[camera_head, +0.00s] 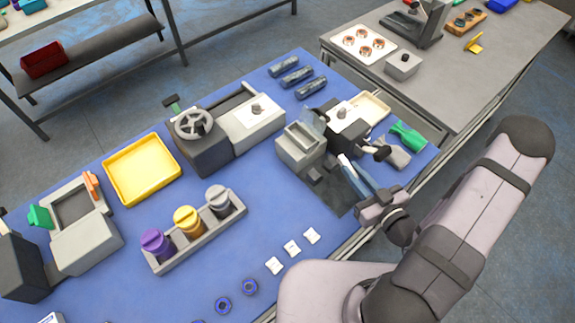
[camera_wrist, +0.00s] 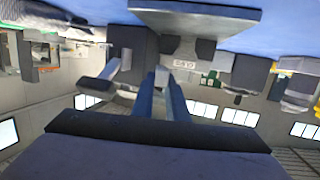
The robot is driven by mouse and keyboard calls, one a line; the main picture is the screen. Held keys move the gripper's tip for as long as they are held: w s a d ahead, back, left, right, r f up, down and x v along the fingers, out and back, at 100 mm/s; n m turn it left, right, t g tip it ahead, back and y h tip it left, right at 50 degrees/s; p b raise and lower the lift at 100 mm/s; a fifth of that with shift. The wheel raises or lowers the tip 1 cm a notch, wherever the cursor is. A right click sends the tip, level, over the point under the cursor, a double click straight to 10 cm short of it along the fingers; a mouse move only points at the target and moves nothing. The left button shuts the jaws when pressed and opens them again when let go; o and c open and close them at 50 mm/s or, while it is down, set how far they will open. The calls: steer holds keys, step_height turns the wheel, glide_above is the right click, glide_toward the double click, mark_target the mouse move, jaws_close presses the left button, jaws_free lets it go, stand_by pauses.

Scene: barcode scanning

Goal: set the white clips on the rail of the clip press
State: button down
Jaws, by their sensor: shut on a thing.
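Three white clips lie in a slanting row on the blue mat near its front edge in the head view: one (camera_head: 274,265), a second (camera_head: 292,248) and a third (camera_head: 312,235). My gripper (camera_head: 344,160) is right of and beyond them, with its blue fingers pointing toward a grey block-shaped fixture (camera_head: 300,146). The fingers (camera_wrist: 160,78) are close together in the wrist view. I cannot tell for sure which fixture is the clip press, and no rail shows clearly.
A yellow tray (camera_head: 141,168), a grey rack (camera_head: 198,240) with capped bottles and blue rings (camera_head: 222,305) are to the left. The mat between rack and clips is clear.

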steer(key=s+a+n+g+y+p, duration=0.1)
steer(key=s+a+p, duration=0.2)
steer(key=a, duration=0.3)
steer(key=s+a+n+g+y+p, duration=0.2)
steer(key=s+a+p, duration=0.1)
steer(key=s+a, duration=0.3)
steer(key=s+a+n+g+y+p, duration=0.2)
steer(key=s+a+p, duration=0.1)
steer(key=a, duration=0.5)
steer(key=shift+s+r, duration=0.4)
steer(key=shift+s, duration=0.45)
steer(key=w+d+r+m+t+h, duration=0.2)
steer(key=w+d, duration=0.2)
steer(key=w, duration=0.2)
steer(key=shift+r+t, duration=0.25)
steer(key=shift+t, duration=0.05)
steer(key=shift+a, duration=0.1)
steer(key=b, duration=0.1)
glide_above(290, 210)
steer(key=shift+f, duration=2.55)
steer(key=shift+f+b, duration=2.2)
steer(key=shift+f, duration=0.1)
